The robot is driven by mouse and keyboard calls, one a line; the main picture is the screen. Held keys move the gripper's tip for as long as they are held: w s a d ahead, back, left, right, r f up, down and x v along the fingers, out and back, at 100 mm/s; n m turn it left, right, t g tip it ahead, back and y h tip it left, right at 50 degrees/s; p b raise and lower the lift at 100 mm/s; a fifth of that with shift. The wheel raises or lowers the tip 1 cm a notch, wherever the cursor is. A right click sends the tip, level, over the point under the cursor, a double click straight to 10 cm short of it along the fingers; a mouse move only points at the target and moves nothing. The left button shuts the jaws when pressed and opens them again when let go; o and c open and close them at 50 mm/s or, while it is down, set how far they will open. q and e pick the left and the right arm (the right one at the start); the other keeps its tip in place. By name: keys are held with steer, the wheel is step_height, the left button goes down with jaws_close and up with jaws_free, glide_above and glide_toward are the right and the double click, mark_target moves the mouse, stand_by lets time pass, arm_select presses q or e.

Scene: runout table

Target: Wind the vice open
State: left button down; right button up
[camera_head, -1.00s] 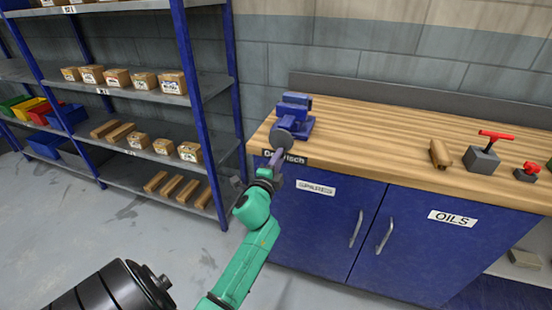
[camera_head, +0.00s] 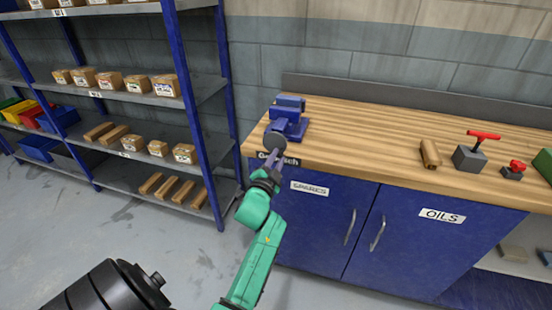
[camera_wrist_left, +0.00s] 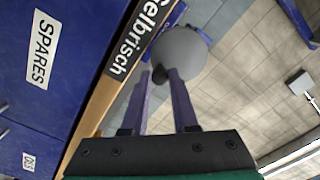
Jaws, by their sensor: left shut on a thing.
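The blue vice (camera_head: 291,105) stands on the left end of the wooden workbench (camera_head: 370,130). A round grey disc-shaped handle (camera_head: 275,141) faces out from its front, over the bench edge. My left gripper (camera_head: 273,156) reaches up to this handle from below. In the left wrist view the left gripper (camera_wrist_left: 167,76) has its two fingers close together on the near part of the grey handle (camera_wrist_left: 181,50), shut on it. The exact grip point is partly hidden by the fingers. The gap between the vice jaws is too small to judge. My right gripper is not in view.
A wooden block (camera_head: 429,153), a grey block with a red T-handle (camera_head: 470,157) and a smaller red-knobbed piece (camera_head: 513,170) sit farther right on the bench. Blue cabinet doors (camera_head: 310,225) are below. A shelf rack (camera_head: 205,115) with boxes stands left.

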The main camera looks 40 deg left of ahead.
arm_select(q)
steer(key=shift+r, duration=0.15)
steer(key=shift+w+d+r+n+p, duration=0.15)
steer(key=shift+r+n+p, duration=0.35)
steer(key=shift+n+p, duration=0.5)
steer(key=shift+n, duration=0.6)
steer(key=shift+f, duration=0.15)
steer(key=shift+r+n+p, duration=0.3)
steer(key=shift+n+p, duration=0.1)
steer(key=shift+n, duration=0.2)
steer(key=shift+f, duration=0.15)
steer(key=c, duration=0.8)
jaws_free()
steer(key=shift+d, duration=0.1)
